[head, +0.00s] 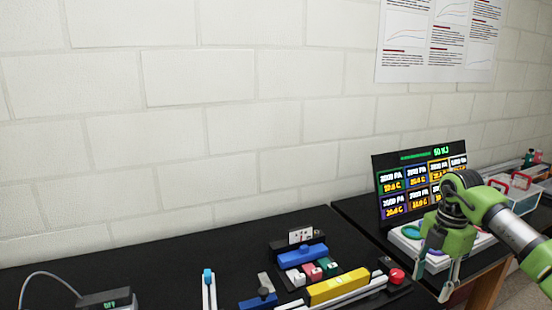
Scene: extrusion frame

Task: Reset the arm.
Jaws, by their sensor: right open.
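My right arm comes in from the right edge in green and grey. Its right gripper (435,281) points down in front of the display screen and over the gap between the two black tables. Its fingers are apart and I see nothing held between them. My left arm and left gripper are not in view.
A black table (160,280) holds a yellow block (338,287), a blue part (302,256), a red knob (396,275), a small device (104,300) and tweezer-like rods (209,290). A screen (420,180) and clear boxes (518,190) stand to the right. A brick wall closes the back.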

